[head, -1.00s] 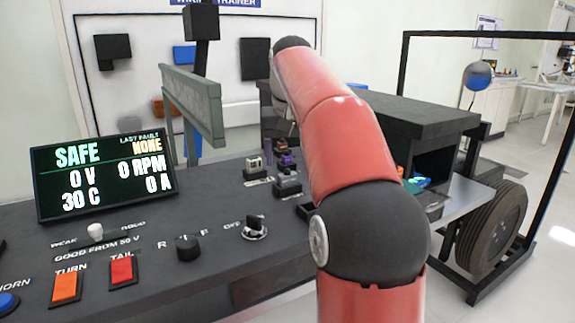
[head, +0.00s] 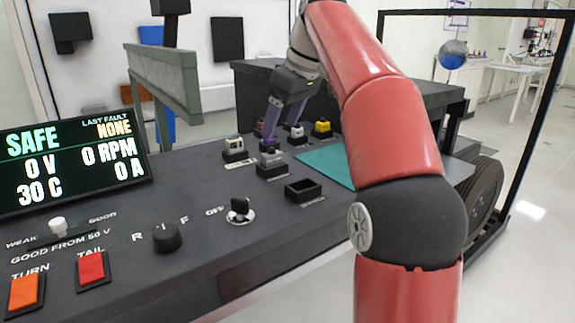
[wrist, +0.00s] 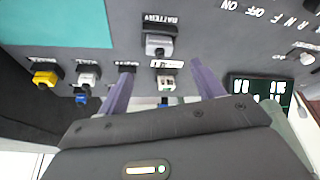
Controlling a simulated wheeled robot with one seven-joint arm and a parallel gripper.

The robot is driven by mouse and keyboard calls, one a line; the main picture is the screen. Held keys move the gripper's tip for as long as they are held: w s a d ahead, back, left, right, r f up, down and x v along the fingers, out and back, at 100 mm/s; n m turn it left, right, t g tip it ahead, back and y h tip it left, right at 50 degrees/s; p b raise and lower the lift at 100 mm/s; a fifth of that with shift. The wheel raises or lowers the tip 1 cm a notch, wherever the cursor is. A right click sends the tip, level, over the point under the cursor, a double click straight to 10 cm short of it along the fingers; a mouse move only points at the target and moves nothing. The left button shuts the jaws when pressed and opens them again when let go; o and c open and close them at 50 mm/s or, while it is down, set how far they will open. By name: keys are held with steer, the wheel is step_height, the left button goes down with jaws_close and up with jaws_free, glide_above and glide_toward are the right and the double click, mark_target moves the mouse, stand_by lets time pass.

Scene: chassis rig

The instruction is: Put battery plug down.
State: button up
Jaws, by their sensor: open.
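The grey battery plug (head: 270,158) sits at the socket labelled BATTERY on the dark console. It also shows in the wrist view (wrist: 158,45), upright beside its label. My gripper (head: 282,138) is open, with its purple fingers pointing down just behind the plug in the head view. In the wrist view the fingers (wrist: 161,68) are spread wide with nothing held between them, and the plug lies just beyond the tips. I cannot tell whether a finger touches it.
A beige plug (head: 233,148), a white plug (wrist: 87,78) and a yellow plug (head: 322,128) stand nearby. An empty black holder (head: 303,189) is in front. A teal mat (head: 326,168) lies clear to the right. A green-grey bar (head: 165,80) rises at left.

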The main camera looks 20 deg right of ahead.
mark_target(272, 148)
steer(key=b+x, duration=0.2)
steer(key=x, duration=0.4)
steer(key=shift+f, duration=0.35)
steer(key=c, duration=1.1)
steer(key=shift+r, duration=0.15)
